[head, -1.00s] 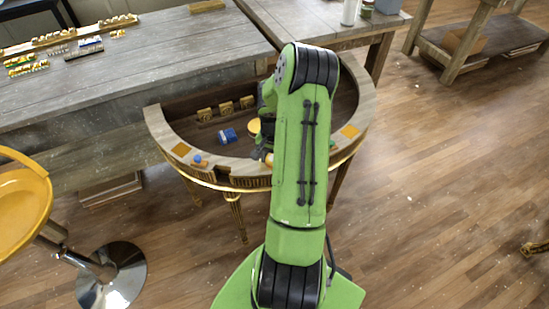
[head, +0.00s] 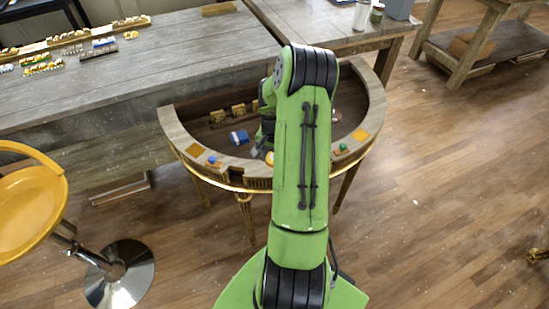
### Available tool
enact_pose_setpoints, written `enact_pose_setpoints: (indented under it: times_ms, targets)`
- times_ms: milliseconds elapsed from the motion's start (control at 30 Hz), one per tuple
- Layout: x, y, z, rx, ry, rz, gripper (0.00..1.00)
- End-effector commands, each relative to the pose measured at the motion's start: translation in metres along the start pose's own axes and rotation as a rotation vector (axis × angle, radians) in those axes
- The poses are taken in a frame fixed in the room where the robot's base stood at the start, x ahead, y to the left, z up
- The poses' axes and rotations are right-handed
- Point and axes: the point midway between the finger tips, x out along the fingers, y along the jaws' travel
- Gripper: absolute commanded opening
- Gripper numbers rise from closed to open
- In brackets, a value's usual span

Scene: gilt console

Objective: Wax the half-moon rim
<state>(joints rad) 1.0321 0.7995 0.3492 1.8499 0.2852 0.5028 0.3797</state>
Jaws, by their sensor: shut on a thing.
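The half-moon console (head: 178,137) stands in front of me, with a pale wooden rim and a gilt edge band. My gripper (head: 262,152) is low over the front part of the rim, left of my green arm. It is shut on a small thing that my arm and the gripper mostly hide. A small pale-orange thing (head: 270,158) shows beside the fingertips; I cannot tell whether it is the held thing. My arm covers the middle of the console and part of the rim.
A blue object (head: 238,137) lies inside the console. A small blue ball (head: 211,160) and a green piece (head: 343,147) sit on the rim. A workbench (head: 120,95) stands behind. A yellow stool (head: 30,195) is at left.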

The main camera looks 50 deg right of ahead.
Motion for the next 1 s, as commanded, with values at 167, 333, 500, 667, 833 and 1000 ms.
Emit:
enact_pose_setpoints:
  times_ms: [167, 333, 500, 667, 833, 1000]
  targets:
    - [-0.013, -0.002, 0.000, -0.003, 0.000, 0.000, 0.27]
    - [-0.023, -0.004, 0.000, -0.005, 0.001, 0.000, 0.27]
    - [-0.034, -0.005, -0.001, -0.007, 0.001, 0.000, 0.27]
    - [-0.043, -0.007, 0.000, -0.010, 0.001, 0.000, 0.27]
    - [-0.052, -0.009, 0.000, -0.012, 0.001, 0.000, 0.27]
    - [-0.053, -0.009, 0.000, -0.013, 0.000, 0.000, 0.27]
